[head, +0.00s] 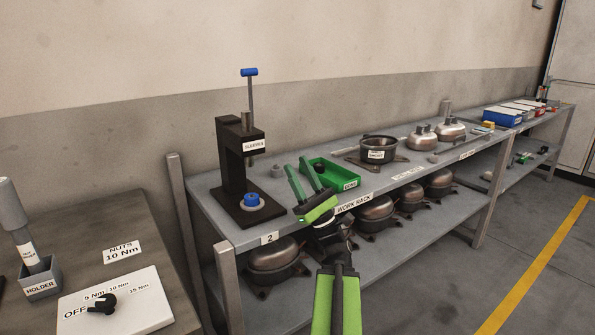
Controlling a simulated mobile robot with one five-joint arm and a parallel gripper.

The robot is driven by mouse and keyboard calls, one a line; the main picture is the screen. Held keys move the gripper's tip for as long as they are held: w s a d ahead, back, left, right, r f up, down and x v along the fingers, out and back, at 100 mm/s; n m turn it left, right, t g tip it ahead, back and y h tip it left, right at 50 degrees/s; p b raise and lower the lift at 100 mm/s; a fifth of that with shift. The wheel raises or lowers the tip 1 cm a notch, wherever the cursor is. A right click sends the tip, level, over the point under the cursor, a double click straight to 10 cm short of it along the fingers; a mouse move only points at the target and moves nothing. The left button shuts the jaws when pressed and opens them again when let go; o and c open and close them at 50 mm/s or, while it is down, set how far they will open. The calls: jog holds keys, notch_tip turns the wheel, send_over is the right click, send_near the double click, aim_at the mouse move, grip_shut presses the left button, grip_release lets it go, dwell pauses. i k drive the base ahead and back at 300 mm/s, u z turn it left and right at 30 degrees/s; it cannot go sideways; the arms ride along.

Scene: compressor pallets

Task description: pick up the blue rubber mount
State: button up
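The blue rubber mount (250,198) appears to be the small blue round piece on a pale ring, on the base of the black press labelled SLEEVES (231,165). My gripper (297,163) is right of the press, with its two green fingers spread apart and pointing up and away from me. I see nothing between the fingers. In the picture it is a short way to the right of the blue mount and apart from it. No part of the mount is hidden by the gripper.
The press has a blue-tipped lever (249,72). A green bin (345,183) sits right behind my gripper. A dark pot (379,147) and metal housings (423,135) stand farther along the rack (400,180). A bench with a dial panel (120,305) is at left.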

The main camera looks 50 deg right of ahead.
aim_at(251, 199)
jog(key=k, duration=1)
jog(key=u, duration=0.05)
